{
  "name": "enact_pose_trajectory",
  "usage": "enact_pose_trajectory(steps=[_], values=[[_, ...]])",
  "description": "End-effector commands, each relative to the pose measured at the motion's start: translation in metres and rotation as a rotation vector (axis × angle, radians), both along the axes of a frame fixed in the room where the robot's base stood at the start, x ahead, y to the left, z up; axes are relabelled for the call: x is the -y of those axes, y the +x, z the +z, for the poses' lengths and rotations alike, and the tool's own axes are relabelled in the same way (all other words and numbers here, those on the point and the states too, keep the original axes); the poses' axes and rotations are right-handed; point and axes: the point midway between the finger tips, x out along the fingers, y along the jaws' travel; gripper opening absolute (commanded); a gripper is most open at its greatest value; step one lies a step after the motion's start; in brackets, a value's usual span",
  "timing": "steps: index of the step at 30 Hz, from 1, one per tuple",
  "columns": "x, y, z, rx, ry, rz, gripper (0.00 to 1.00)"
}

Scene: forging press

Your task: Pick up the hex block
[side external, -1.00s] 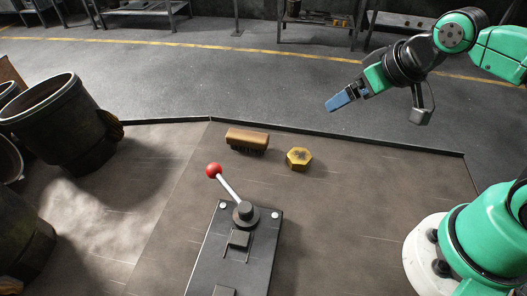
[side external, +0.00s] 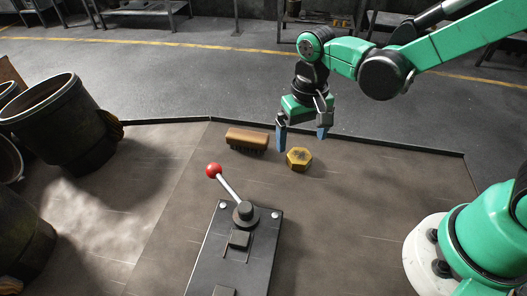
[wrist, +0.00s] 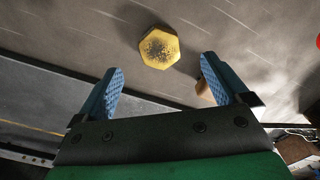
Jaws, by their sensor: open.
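The hex block (side external: 299,159) is a yellow hexagonal piece with a dark speckled top, lying flat on the brown work surface. It also shows in the wrist view (wrist: 159,48), ahead of the fingertips and between their lines. My gripper (side external: 302,142) is open and empty, pointing down with blue fingers spread, above and a little behind the block. In the wrist view the two blue textured fingers (wrist: 162,72) stand apart with nothing between them.
A wooden brush (side external: 247,139) lies just left of the hex block, and part of it shows by the right finger in the wrist view. A lever with a red knob (side external: 214,170) stands on a dark metal base (side external: 262,245) in front. Dark round containers (side external: 62,125) stand at left.

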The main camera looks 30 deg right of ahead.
Motion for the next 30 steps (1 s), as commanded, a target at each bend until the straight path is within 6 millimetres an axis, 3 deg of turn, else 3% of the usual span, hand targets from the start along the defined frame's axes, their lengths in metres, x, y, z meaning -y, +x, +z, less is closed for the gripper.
enact_pose_trajectory(steps=[10,22,23,30], values=[[0.0,0.0,-0.039,0.002,0.001,0.001,0.95],[0.0,0.0,-0.047,0.003,0.0,0.002,0.95],[0.0,0.0,-0.047,0.003,0.0,0.002,0.89],[0.0,0.0,-0.046,0.003,0.0,0.002,0.21]])
